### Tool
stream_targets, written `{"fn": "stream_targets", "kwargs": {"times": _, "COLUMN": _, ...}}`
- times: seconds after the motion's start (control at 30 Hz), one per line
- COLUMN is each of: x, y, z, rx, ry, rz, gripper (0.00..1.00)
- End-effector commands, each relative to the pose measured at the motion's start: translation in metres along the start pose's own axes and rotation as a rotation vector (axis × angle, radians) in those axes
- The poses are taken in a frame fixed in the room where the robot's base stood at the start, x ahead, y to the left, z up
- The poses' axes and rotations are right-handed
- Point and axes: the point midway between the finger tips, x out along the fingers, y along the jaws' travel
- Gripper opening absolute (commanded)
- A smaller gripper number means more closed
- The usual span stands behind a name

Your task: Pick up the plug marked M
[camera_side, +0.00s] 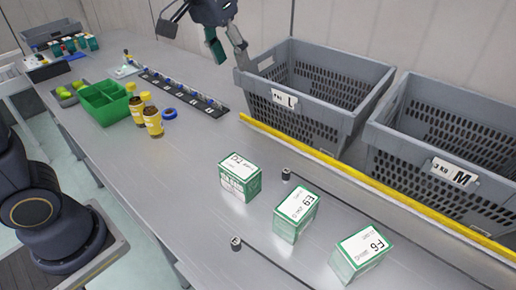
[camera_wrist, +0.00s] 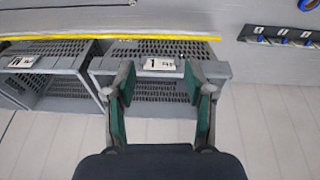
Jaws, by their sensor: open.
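My gripper (camera_side: 227,48) is open and empty, in the air near the left grey crate in the side view. In the wrist view my gripper (camera_wrist: 160,78) has its two green-padded fingers apart, with nothing between them. Two small dark plug-like pieces with cords lie on the bench in the side view: one (camera_side: 286,173) beside the boxes, one (camera_side: 236,242) nearer the front edge. Their letters are too small to read surely. A dark strip (camera_side: 184,93) carries several small blue-topped pieces with white labels; it shows at the right of the wrist view (camera_wrist: 280,38). I cannot tell which piece is marked M.
Two grey crates stand behind a yellow rail (camera_side: 330,160): the left one (camera_side: 345,118) marked L, the right one (camera_side: 405,140) marked M. Three green-white boxes (camera_side: 240,186), amber bottles (camera_side: 153,122), a blue ring (camera_side: 169,113) and a green tray (camera_side: 108,110) occupy the bench.

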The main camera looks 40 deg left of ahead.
Motion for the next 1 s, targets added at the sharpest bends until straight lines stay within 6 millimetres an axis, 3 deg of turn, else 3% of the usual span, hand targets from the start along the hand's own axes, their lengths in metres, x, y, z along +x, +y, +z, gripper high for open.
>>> {"fn": "stream_targets", "kwargs": {"times": 0.03, "x": 0.023, "y": 0.014, "z": -0.016, "rx": 0.015, "ry": -0.045, "rz": -0.001, "gripper": 0.54}}
{"fn": "stream_targets", "kwargs": {"times": 0.13, "x": 0.068, "y": 0.039, "z": -0.037, "rx": 0.044, "ry": -0.12, "rz": -0.006, "gripper": 0.54}}
{"fn": "stream_targets", "kwargs": {"times": 0.33, "x": 0.15, "y": 0.075, "z": -0.041, "rx": 0.104, "ry": -0.245, "rz": -0.022, "gripper": 0.54}}
{"fn": "stream_targets", "kwargs": {"times": 0.4, "x": 0.169, "y": 0.08, "z": -0.034, "rx": 0.118, "ry": -0.28, "rz": -0.029, "gripper": 0.54}}
{"fn": "stream_targets", "kwargs": {"times": 0.57, "x": 0.193, "y": 0.085, "z": -0.021, "rx": 0.135, "ry": -0.317, "rz": -0.037, "gripper": 0.54}}
{"fn": "stream_targets", "kwargs": {"times": 1.0, "x": 0.281, "y": 0.08, "z": 0.006, "rx": 0.135, "ry": -0.315, "rz": -0.036, "gripper": 0.54}}
